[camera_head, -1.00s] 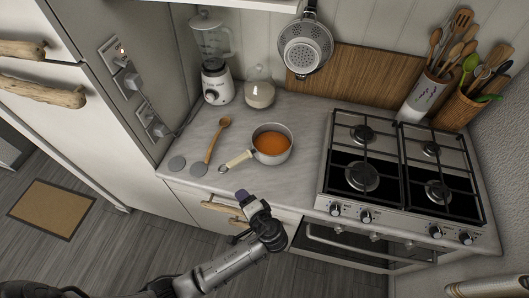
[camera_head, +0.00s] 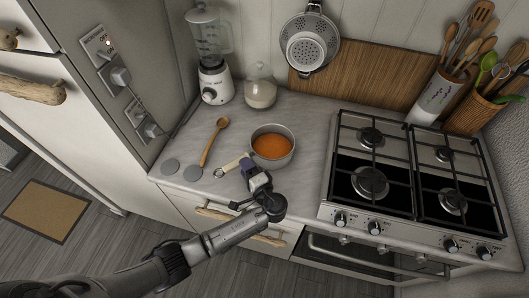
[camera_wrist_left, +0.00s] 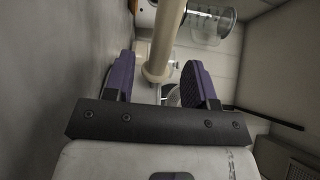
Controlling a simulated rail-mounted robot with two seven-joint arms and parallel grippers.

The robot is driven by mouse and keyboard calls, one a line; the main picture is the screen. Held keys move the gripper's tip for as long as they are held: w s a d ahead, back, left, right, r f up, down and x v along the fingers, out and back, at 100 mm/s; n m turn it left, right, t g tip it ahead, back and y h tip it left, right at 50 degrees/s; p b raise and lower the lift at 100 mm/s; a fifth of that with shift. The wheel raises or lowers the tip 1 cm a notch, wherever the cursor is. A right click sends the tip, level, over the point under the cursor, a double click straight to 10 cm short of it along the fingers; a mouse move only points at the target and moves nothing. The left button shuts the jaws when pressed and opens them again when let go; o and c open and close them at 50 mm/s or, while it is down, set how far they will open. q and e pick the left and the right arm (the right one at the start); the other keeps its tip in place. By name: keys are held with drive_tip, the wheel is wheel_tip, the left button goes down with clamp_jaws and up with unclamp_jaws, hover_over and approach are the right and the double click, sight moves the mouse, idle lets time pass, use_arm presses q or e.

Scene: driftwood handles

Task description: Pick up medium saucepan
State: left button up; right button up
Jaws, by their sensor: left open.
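The medium saucepan (camera_head: 273,146) stands on the marble counter left of the stove, with orange liquid in it. Its cream handle (camera_head: 231,166) points to the left and front. My left gripper (camera_head: 249,168) is open at the handle, close to the pan's side, and hides part of the handle. In the left wrist view, the cream handle (camera_wrist_left: 165,38) runs into the space between the two purple fingers (camera_wrist_left: 161,82). The fingers look apart from it. My right gripper is out of view.
A wooden spoon (camera_head: 213,143) lies left of the saucepan. A blender (camera_head: 212,75) and a glass jar (camera_head: 260,88) stand behind. The gas stove (camera_head: 405,180) is on the right. A drawer with a driftwood handle (camera_head: 213,212) is below the counter edge.

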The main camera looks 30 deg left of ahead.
sight(240, 157)
use_arm(q)
drive_tip(key=shift+x, duration=2.85)
drive_tip(key=shift+d, duration=0.1)
drive_tip(key=shift+c, duration=0.3)
clamp_jaws()
drive_tip(key=shift+f, duration=0.1)
